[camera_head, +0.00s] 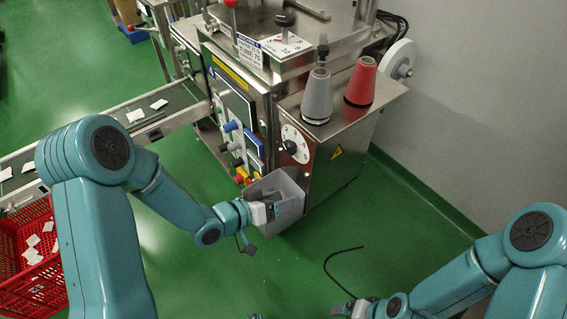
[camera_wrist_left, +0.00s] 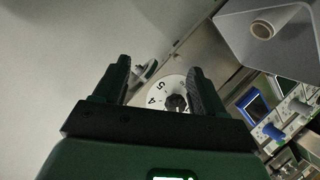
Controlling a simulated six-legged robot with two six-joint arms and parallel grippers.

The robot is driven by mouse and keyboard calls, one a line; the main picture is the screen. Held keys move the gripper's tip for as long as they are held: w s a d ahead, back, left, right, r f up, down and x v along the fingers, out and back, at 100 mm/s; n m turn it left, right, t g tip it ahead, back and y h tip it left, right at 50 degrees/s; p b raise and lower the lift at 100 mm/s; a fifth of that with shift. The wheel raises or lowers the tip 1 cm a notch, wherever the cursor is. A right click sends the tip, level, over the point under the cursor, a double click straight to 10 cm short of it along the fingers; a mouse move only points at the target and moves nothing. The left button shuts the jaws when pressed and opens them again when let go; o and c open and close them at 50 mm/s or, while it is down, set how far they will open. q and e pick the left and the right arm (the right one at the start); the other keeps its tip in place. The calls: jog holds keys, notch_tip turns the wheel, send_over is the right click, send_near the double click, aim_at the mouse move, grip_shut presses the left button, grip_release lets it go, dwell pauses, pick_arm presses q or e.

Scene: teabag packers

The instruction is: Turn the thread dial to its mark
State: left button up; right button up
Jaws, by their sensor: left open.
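The thread dial is a white numbered disc (camera_head: 288,137) with a black knob (camera_head: 290,147), on the steel side box below the thread cones. In the left wrist view the dial (camera_wrist_left: 157,92) shows between my fingers, with 4 and 5 readable. Its knob (camera_wrist_left: 177,103) is near the right finger, partly hidden by my gripper. I cannot make out the mark. My left gripper (camera_head: 270,211) is open, below the dial and in front of the grey bin. Its fingers (camera_wrist_left: 158,70) hold nothing. My right gripper (camera_head: 347,308) is low at the bottom edge, its jaws unclear.
A grey bin (camera_head: 287,213) hangs below the dial, close to my left gripper. A grey cone (camera_head: 318,95) and a red cone (camera_head: 361,82) stand on the box. A blue knob (camera_head: 231,126) is on the panel. A red crate (camera_head: 30,262) stands left; a black cable (camera_head: 327,268) lies on the floor.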

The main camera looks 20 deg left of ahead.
pick_arm(q)
jog(key=w+a+r+m+t+h+b, duration=0.25)
jog(key=a+m+b, duration=0.2)
jog(key=b, duration=0.25)
jog(key=m+t+b, duration=0.1)
jog(key=b, duration=0.7)
send_near(286, 151)
jog(key=shift+y, duration=0.25)
jog(key=x, duration=0.9)
jog(key=shift+s+d+r, duration=0.1)
jog(key=shift+d+r, duration=0.1)
jog(key=shift+r, duration=0.05)
pick_arm(e)
notch_tip(286, 151, down, 19)
jog(key=shift+r, duration=0.2)
pick_arm(q)
jog(key=c, duration=1.1)
